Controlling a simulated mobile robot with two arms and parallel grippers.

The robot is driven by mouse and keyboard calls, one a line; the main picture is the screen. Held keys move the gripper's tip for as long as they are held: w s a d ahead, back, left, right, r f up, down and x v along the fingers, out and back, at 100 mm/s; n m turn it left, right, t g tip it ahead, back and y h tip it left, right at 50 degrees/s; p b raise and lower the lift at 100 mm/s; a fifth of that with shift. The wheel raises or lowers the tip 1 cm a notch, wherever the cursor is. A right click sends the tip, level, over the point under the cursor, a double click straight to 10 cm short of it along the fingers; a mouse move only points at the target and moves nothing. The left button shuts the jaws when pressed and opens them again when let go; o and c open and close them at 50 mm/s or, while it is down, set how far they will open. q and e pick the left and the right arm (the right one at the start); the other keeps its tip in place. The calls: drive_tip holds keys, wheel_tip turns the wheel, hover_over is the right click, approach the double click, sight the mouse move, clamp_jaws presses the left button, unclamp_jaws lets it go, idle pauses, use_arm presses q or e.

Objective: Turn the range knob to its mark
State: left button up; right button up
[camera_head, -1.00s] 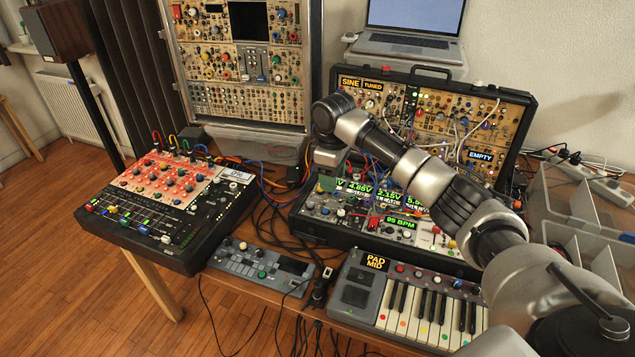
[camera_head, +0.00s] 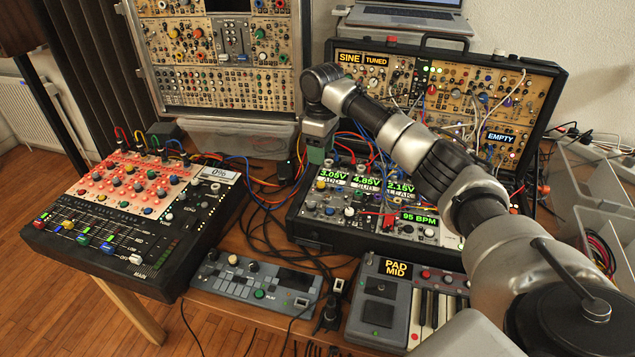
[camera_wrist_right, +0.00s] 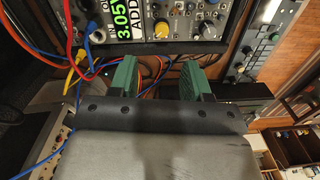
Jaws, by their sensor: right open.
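The lower modular case (camera_head: 300,231) stands mid-table, with several knobs under green displays reading 3.05V, 4.85V and 2.15V. I cannot read a range label or its mark, so I cannot tell which knob is the range knob. In the right wrist view a yellow knob (camera_wrist_right: 209,27) and a pale knob (camera_wrist_right: 187,7) sit beside the 3.05V display (camera_wrist_right: 124,20). My right gripper (camera_head: 318,150) is open and empty, at the case's left back edge; its green fingers (camera_wrist_right: 158,76) are apart from the knobs, with cables beyond them. My left gripper is out of view.
Blue, red and yellow patch cables (camera_wrist_right: 75,45) run close to the right gripper. A mixer (camera_head: 120,205) stands at left, a small control box (camera_head: 255,284) and a keyboard (camera_head: 410,308) in front. The upper case (camera_head: 480,105) rises behind, with clear bins (camera_head: 590,190) at right.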

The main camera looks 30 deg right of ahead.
sight(321, 183)
drive_tip(key=f, duration=0.9)
drive_tip(key=shift+s+a+f, duration=0.1)
drive_tip(key=shift+s+a, duration=0.05)
drive_tip(key=shift+s, duration=0.2)
